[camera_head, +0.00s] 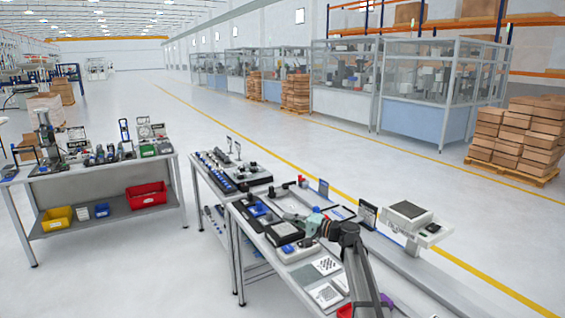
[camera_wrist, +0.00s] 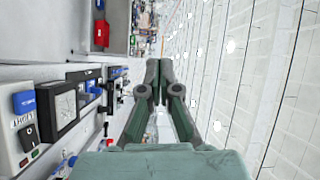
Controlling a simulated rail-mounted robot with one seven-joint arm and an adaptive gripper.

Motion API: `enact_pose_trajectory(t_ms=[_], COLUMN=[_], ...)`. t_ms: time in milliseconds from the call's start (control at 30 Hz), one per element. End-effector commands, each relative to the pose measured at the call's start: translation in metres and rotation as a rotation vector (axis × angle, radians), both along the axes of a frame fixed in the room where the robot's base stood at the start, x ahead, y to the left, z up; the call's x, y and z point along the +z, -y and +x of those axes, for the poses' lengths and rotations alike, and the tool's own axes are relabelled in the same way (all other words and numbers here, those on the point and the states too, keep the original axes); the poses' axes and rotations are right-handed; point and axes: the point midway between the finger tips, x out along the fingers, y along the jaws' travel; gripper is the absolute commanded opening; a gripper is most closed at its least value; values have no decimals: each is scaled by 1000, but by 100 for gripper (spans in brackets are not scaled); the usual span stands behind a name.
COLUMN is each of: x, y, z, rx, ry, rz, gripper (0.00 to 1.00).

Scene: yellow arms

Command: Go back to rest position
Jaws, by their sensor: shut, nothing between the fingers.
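My gripper (camera_head: 310,228) is above the near workbench (camera_head: 238,262) in the head view, at the end of my dark arm. In the wrist view the two green fingers of my gripper (camera_wrist: 158,70) run together at their tips, with nothing held between them. Part of the gripper is small and hard to make out against the bench items in the head view.
A second bench (camera_head: 110,168) stands left, with a red bin (camera_head: 146,194) and a yellow bin (camera_head: 57,219). Open floor lies between benches and glass cells.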

Motion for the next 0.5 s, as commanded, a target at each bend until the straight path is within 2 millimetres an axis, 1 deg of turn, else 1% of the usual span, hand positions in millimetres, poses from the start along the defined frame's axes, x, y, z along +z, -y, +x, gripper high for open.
enact_pose_trajectory(t_ms=[33, 167, 267, 367, 467, 500], x=[-13, -45, -73, -106, -148, -167], y=[-3, -7, -9, -10, -8, -5], z=[-10, -28, -46, -69, -101, -117], rx=[4, 15, 26, 39, 57, 67], ry=[-13, -46, -74, -108, -154, -176], rz=[-29, -114, -189, -279, -398, -455], gripper=[0, 0, 0, 0, 0, 0])
